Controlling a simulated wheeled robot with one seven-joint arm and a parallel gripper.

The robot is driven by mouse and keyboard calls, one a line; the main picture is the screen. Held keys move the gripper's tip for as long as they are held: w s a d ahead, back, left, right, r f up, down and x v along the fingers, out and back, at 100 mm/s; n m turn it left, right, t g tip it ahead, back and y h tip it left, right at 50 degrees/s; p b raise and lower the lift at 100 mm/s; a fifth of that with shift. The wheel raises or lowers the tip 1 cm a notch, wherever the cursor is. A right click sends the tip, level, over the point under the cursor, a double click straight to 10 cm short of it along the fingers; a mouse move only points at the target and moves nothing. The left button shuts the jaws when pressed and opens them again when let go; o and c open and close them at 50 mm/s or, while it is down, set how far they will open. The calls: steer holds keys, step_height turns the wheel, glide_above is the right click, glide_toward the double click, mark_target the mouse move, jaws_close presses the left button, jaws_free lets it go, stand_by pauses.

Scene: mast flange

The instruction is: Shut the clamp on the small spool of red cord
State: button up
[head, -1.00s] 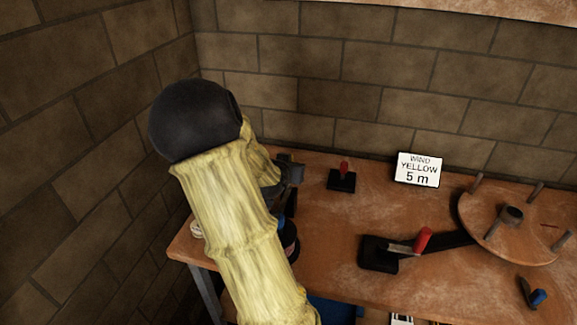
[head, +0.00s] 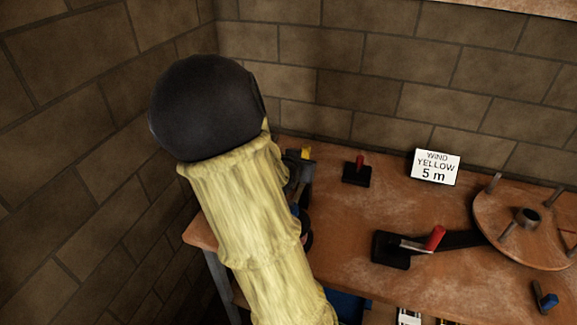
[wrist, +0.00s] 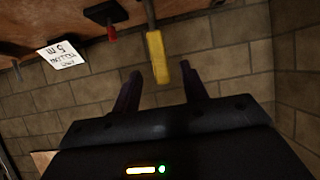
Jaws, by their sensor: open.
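No spool of red cord can be made out; my arm hides part of the bench. A yellow lever handle (wrist: 157,57) on a grey stem shows in the wrist view, between the directions of my two fingers; I cannot tell whether it touches them. Its yellow top (head: 306,152) also shows in the head view, beside my gripper (head: 298,172). In the wrist view my gripper (wrist: 160,72) is open, with its dark fingers apart. A black base with an upright red handle (head: 359,164) stands right of my gripper; it also appears in the wrist view (wrist: 111,30).
A sign (head: 435,167) reads "WIND YELLOW 5 m". A wooden disc with pegs (head: 510,240) stands at right. A small blue-handled piece (head: 547,299) lies near the front. Block walls (head: 390,60) enclose the bench.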

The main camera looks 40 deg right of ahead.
steer(key=b+v, duration=0.2)
steer(key=v, duration=0.8)
steer(key=shift+r, duration=0.15)
stand_by(0.4)
steer(key=shift+s+a, duration=0.1)
steer(key=shift+a, duration=0.05)
stand_by(0.3)
